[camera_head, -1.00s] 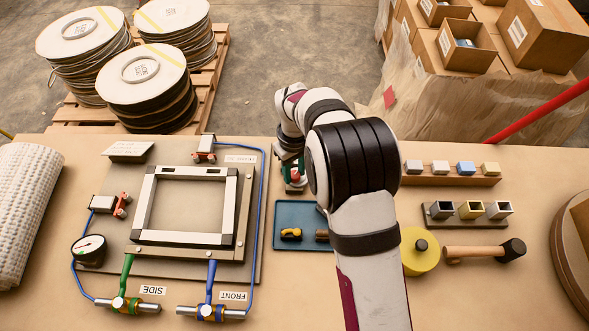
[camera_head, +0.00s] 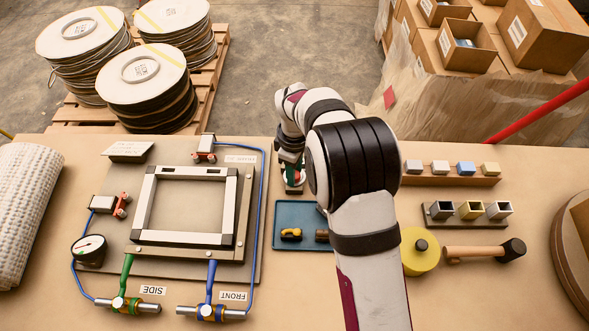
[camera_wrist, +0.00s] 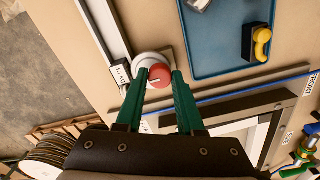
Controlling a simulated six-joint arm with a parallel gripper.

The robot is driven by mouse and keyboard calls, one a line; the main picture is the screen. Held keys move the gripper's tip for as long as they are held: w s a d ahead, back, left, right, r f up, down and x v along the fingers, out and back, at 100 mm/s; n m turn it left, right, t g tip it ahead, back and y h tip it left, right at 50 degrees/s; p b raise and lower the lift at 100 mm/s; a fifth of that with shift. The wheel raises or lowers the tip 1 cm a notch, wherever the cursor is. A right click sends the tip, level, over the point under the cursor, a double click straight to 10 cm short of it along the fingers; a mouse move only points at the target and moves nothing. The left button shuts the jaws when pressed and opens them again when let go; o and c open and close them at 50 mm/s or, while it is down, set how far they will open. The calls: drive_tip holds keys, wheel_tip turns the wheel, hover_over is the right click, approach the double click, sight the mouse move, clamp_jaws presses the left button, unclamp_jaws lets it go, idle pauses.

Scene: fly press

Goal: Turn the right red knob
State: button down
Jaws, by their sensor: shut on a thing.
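The red knob (camera_wrist: 160,75) is round, with a short white mark on its top, and sits on a pale round base (camera_wrist: 150,62). My gripper (camera_wrist: 159,80) has two green fingers, one on each side of the knob, and is shut on it. In the head view my gripper (camera_head: 294,176) is low at the table's far side, just beyond the blue tray. There my wrist and fingers hide most of the knob. No second knob of this kind is clear in either view.
The blue tray (camera_head: 283,240) holds a yellow and black part (camera_head: 290,234). The framed press fixture (camera_head: 143,215) with blue hoses stands left. A yellow disc (camera_head: 420,262), a mallet (camera_head: 480,252) and block racks (camera_head: 450,180) lie right of my arm.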

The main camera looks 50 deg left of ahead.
idle(0.4)
drive_tip(key=c, duration=0.5)
unclamp_jaws()
wheel_tip(320, 180, up, 16)
drive_tip(key=shift+f, duration=0.1)
